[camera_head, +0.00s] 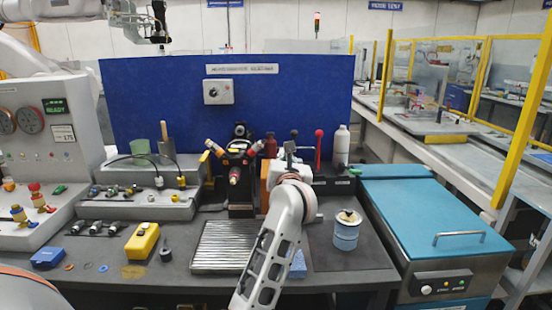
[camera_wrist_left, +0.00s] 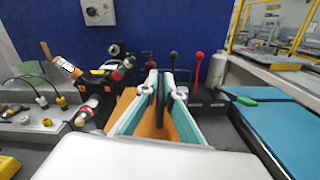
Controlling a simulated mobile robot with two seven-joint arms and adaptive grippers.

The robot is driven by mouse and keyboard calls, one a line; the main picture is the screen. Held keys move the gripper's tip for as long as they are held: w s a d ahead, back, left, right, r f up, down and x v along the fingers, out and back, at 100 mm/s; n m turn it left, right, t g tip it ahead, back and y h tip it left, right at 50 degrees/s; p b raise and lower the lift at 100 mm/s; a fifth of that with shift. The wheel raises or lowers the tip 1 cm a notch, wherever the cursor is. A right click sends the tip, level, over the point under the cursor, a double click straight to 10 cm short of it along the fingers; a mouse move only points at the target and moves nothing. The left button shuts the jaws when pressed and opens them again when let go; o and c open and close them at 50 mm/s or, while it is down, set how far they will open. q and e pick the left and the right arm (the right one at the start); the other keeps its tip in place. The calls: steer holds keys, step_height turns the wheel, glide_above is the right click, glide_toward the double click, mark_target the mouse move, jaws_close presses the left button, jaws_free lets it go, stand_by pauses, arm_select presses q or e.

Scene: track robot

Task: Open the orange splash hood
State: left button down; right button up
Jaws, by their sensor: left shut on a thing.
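The orange splash hood (camera_head: 266,174) stands at the back middle of the bench, partly hidden behind my left arm. In the left wrist view, the orange hood (camera_wrist_left: 150,124) shows between and beside the fingers. My left gripper (camera_head: 289,165) is at the hood. Its fingers also show in the left wrist view (camera_wrist_left: 166,92), closed in on a thin dark upright part at the hood. The grasp itself is mostly hidden in the head view. My right gripper is not in view.
A black device with several arms (camera_head: 235,160) stands close left of the hood. A red-knobbed lever (camera_head: 318,148) and a white bottle (camera_head: 341,146) stand to the right. A blue can (camera_head: 346,232) and a ribbed metal tray (camera_head: 222,246) are in front.

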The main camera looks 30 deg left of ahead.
arm_select(q)
steer(key=shift+w+d, duration=0.35)
steer(key=shift+d, duration=0.2)
steer(key=shift+w+d, duration=0.3)
steer(key=shift+d, duration=0.25)
steer(key=c, duration=2.2)
jaws_free()
steer(key=shift+a, duration=0.1)
steer(key=shift+s, duration=0.1)
steer(key=v, duration=1.2)
